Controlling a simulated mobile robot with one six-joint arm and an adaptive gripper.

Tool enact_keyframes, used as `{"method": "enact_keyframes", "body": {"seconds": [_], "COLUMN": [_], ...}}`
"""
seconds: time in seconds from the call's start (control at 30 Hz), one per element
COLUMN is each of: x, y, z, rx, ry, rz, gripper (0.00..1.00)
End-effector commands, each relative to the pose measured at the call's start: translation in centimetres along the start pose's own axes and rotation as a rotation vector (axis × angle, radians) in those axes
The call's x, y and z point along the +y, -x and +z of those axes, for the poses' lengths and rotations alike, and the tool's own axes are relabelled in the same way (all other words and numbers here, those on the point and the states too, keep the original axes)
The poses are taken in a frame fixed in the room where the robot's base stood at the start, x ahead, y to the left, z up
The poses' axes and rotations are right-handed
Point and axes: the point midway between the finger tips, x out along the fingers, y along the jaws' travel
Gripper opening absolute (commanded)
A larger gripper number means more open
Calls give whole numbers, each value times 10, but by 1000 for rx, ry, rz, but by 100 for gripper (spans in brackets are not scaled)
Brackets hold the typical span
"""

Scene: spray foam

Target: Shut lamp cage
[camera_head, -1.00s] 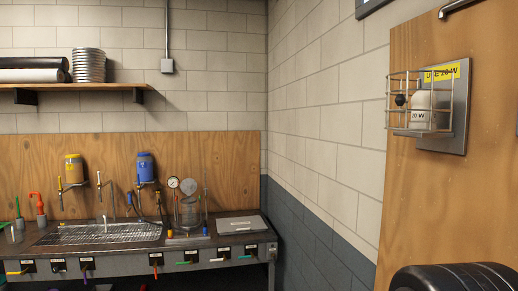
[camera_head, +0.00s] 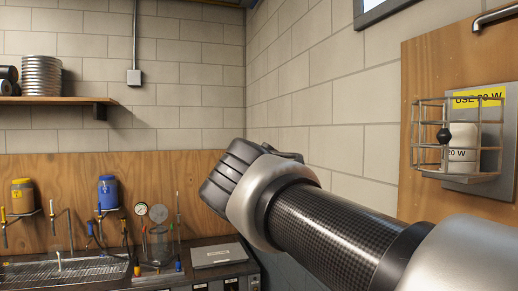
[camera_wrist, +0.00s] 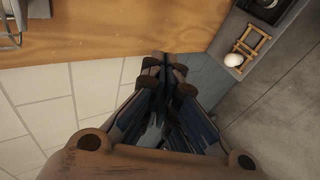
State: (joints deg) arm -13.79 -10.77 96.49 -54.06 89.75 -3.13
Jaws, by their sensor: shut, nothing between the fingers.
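The lamp cage (camera_head: 430,155) is a wire cage with a black knob, at the right of the head view. It stands around a white lamp (camera_head: 462,150) marked 20 W, on a grey plate (camera_head: 495,170) with a yellow USE 20 W label. I cannot tell whether the cage's door is fully shut. My gripper (camera_wrist: 163,65) shows in the wrist view, its fingers together and empty. It is apart from the cage; wire at the top left corner of the wrist view (camera_wrist: 10,30) may be part of the cage. In the head view the gripper itself is not clear.
The lamp hangs on a plywood board (camera_head: 420,75). A metal pipe (camera_head: 495,17) runs above it. A workbench with a sink grid (camera_head: 65,270) and bottles stands at the left, under a shelf (camera_head: 60,100). A block wall (camera_head: 320,90) lies between.

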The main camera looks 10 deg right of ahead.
Motion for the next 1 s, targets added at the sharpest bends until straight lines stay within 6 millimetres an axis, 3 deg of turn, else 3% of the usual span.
{"method": "enact_keyframes", "body": {"seconds": [0.03, 0.1, 0.2, 0.3, 0.4, 0.57, 1.0], "x": [43, 88, 133, 157, 167, 174, 214], "y": [27, 58, 98, 127, 141, 136, 60], "z": [-18, -32, -44, -47, -47, -43, -20], "rx": [-27, -74, -134, -177, -201, -213, -214], "ry": [-4, -32, -92, -150, -184, -198, -197], "rz": [92, 217, 359, 448, 494, 509, 508], "gripper": [0, 0, 0, 0, 0, 0, 0]}}
